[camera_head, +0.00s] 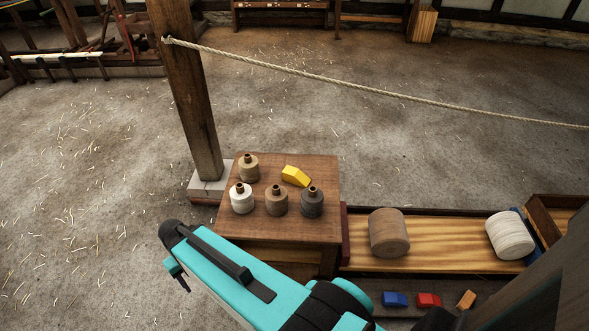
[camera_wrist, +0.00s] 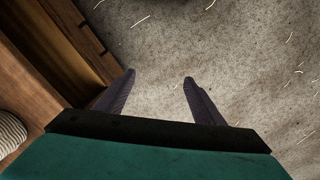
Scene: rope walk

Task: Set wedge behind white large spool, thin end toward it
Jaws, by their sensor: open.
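The white large spool (camera_head: 510,236) lies on its side near the right end of a plank bed (camera_head: 450,237). A yellow wedge-like block (camera_head: 296,176) rests on the brown table (camera_head: 322,180). Blue (camera_head: 395,299), red (camera_head: 428,300) and tan (camera_head: 466,299) small blocks lie on a dark strip in front of the bed; their thin ends are hard to tell. My gripper (camera_head: 179,278) hangs left of the table. In the wrist view my gripper (camera_wrist: 158,86) is open and empty, its two dark fingers apart over bare floor.
A tan large spool (camera_head: 389,234) lies on the bed's left part. Small spools stand on the table, including a white one (camera_head: 242,199) and a dark one (camera_head: 312,202). A post (camera_head: 187,90) behind the table carries a rope (camera_head: 370,90) going right.

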